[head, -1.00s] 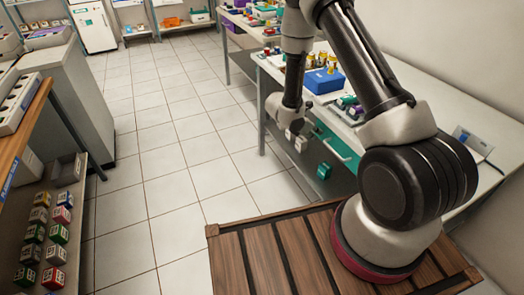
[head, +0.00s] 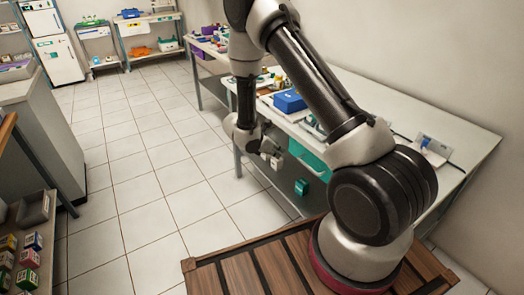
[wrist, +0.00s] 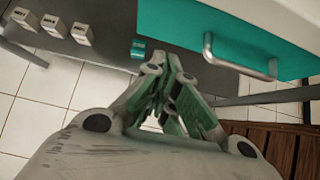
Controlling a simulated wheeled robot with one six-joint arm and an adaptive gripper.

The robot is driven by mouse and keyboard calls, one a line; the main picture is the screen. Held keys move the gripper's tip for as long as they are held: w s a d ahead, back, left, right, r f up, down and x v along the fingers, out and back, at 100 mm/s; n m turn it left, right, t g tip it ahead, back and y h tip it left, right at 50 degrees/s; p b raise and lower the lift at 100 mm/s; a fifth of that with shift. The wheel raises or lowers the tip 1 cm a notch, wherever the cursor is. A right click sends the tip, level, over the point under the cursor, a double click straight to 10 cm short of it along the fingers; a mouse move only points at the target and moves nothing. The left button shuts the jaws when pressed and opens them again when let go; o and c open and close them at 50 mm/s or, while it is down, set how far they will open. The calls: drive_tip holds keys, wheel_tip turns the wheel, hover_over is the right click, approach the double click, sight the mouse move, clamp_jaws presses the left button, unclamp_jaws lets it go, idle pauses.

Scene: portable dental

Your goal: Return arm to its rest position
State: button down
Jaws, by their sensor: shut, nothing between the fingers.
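My gripper (wrist: 170,65) shows in the wrist view with its fingertips together and nothing between them. It is above the dark grey lower shelf, beside the teal drawer front (wrist: 262,35) and its metal handle (wrist: 235,60). In the head view my arm (head: 310,85) rises from its round base, bends at the elbow and hangs down in front of the long table. The wrist end (head: 246,132) is low, near the table's front edge.
White labelled boxes (wrist: 53,25) and a teal block (wrist: 138,48) are near the gripper. The white table (head: 440,180) carries a blue box (head: 290,101). A shelf with small boxes (head: 28,258) stands at the left. The tiled floor (head: 130,185) between is clear.

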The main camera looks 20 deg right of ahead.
drive_tip(key=v, duration=0.7)
drive_tip(key=s+d+r+m+g, duration=0.1)
drive_tip(key=s+d+m+g, duration=0.25)
drive_tip(key=s, duration=0.25)
drive_tip(key=s+r+m+t+y, duration=0.3)
drive_tip(key=s+r+m, duration=0.5)
drive_tip(key=s+r, duration=0.4)
drive_tip(key=s+d+r+m+t+y, duration=0.1)
drive_tip(key=s+r+m+t+y, duration=0.2)
drive_tip(key=r, duration=1.7)
drive_tip(key=s+m+y, duration=0.2)
drive_tip(key=s+m, duration=0.3)
drive_tip(key=s, duration=0.4)
drive_tip(key=shift+r+m+y, duration=0.15)
drive_tip(key=shift+m+y, duration=0.2)
drive_tip(key=shift+y, duration=0.05)
